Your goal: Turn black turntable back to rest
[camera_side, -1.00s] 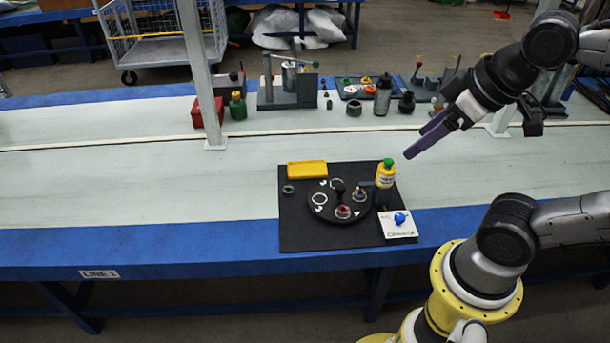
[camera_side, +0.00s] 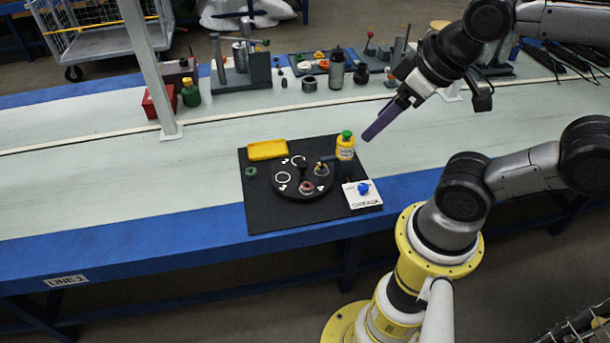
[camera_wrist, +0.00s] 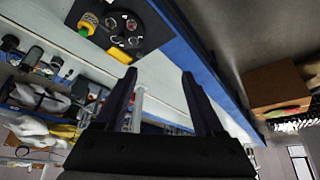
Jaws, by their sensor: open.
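The black turntable (camera_side: 288,191) lies flat on a black mat (camera_side: 270,217), with a dark upright knob at its centre. It carries white rings on its left side, a red part (camera_side: 306,187) at the front and a small metal-and-brown part (camera_side: 321,169) at the right. My gripper (camera_side: 368,134) hangs in the air right of and above the mat, its purple fingers slanting down left, apart from the turntable. In the wrist view my gripper (camera_wrist: 159,77) has its two fingers apart with nothing between them. The turntable (camera_wrist: 121,40) shows at the top there.
A green-capped yellow bottle (camera_side: 345,152) stands at the turntable's right. A white card (camera_side: 368,200) with a blue item lies front right. A yellow tray (camera_side: 268,150) and green ring (camera_side: 250,171) are on the left. A grey post (camera_side: 150,70) stands behind. The bench left of the mat is clear.

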